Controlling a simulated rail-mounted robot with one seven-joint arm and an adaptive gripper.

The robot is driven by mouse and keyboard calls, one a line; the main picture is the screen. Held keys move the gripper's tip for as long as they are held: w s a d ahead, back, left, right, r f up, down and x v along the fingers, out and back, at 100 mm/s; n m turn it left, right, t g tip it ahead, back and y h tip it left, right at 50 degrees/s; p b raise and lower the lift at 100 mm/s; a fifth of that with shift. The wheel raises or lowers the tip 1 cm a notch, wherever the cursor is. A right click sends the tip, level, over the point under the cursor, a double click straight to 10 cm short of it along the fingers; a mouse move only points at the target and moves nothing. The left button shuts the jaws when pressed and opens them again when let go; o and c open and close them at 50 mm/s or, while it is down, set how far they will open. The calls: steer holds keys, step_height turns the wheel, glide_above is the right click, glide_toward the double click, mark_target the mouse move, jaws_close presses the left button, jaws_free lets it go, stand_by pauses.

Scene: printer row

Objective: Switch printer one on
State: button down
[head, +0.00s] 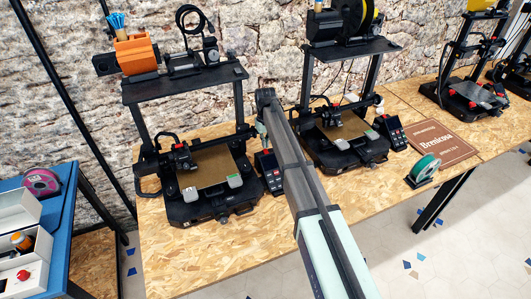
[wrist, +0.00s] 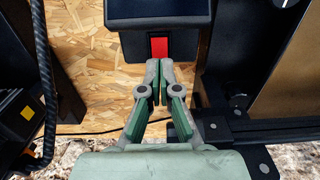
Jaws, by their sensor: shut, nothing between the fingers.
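A red rocker switch (wrist: 159,47) shows in the wrist view on the face of a black box (wrist: 130,45), under a dark panel. My gripper (wrist: 160,68) is shut and empty, with its fingertips right at the lower edge of the switch. I cannot tell whether they touch it, or which way the rocker is set. In the head view a black printer (head: 205,172) with a tan bed stands on the wooden table, left of my arm. Another printer (head: 340,130) stands right of it. No label shows which one is printer one. My arm hides the switch there.
A dark frame bar (wrist: 270,128) lies close right of my fingers in the wrist view. Small screen units (head: 270,172) stand beside the printers. The front left table is clear.

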mark_target(265, 150)
steer(key=shift+f+b, duration=0.5)
steer(key=shift+f, duration=0.7)
stand_by(0.9)
steer(key=shift+r, duration=0.15)
steer(key=shift+r+p, duration=1.55)
steer(key=shift+r, duration=1.8)
